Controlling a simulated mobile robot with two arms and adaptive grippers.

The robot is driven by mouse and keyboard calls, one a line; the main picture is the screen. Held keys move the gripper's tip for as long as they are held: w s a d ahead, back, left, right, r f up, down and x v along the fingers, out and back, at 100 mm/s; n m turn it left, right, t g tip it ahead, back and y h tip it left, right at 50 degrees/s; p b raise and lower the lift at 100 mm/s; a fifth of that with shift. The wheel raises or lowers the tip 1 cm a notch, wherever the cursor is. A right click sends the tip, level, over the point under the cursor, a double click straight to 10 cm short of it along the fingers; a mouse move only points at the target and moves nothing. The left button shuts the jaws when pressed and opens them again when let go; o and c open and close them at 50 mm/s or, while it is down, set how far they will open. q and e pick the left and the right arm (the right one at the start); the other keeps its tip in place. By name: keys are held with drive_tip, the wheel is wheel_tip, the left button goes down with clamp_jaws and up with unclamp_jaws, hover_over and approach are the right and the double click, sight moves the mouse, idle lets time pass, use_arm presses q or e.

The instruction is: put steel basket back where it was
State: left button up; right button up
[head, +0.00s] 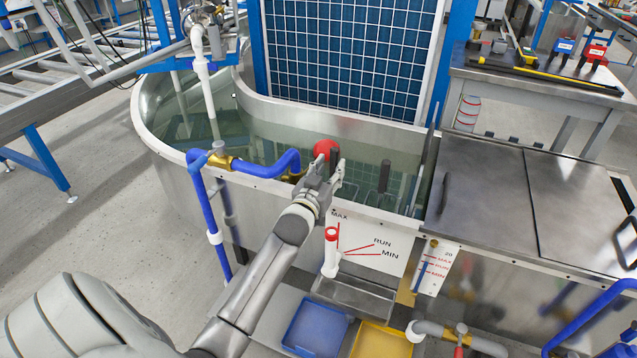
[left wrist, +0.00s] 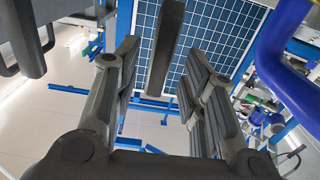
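I cannot clearly make out the steel basket; a gridded patch (head: 352,188) in the tank water may be part of it or a reflection. A dark upright bar (head: 384,176) stands in the water to the right of my left gripper (head: 328,172), which is at the tank's front rim beside a red part (head: 326,148). In the left wrist view the fingers of this gripper (left wrist: 162,68) are spread apart. A dark bar (left wrist: 167,42) shows between them with gaps on both sides; I cannot tell its depth. My right gripper is out of view.
The steel tank (head: 150,128) holds water. A blue pipe (head: 258,168) runs along its front rim, close left of the gripper. Steel lids (head: 484,190) cover the right side. Blue (head: 316,328) and yellow (head: 380,342) trays lie below the gauge plate (head: 372,243).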

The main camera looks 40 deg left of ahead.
use_arm(q)
drive_tip(key=p+v, duration=0.1)
drive_tip(key=v, duration=0.7)
drive_tip(key=s+d+f+m+g+h, duration=0.1)
drive_tip(key=s+d+f+g, duration=0.25)
drive_tip(key=f, duration=0.35)
drive_tip(key=s+d+f+g+h, duration=0.1)
drive_tip(key=s+d+f+g, duration=0.2)
drive_tip(key=f, duration=0.4)
drive_tip(key=s+d+f+m+g+h, duration=0.1)
drive_tip(key=s+d+f, duration=0.25)
drive_tip(key=f, duration=0.35)
drive_tip(key=s+d+f+m+g, duration=0.1)
drive_tip(key=s+d+f+g, duration=0.2)
drive_tip(key=s, duration=0.6)
drive_tip(key=s+d+f+m+g+h, duration=0.1)
drive_tip(key=s+d+f+m+g, duration=0.1)
drive_tip(key=s+d+f+g, duration=0.2)
drive_tip(key=s+d+f, duration=0.1)
drive_tip(key=s+f, duration=0.2)
drive_tip(key=s, duration=0.2)
drive_tip(key=shift+s+h, duration=0.25)
drive_tip(key=shift+h, duration=0.05)
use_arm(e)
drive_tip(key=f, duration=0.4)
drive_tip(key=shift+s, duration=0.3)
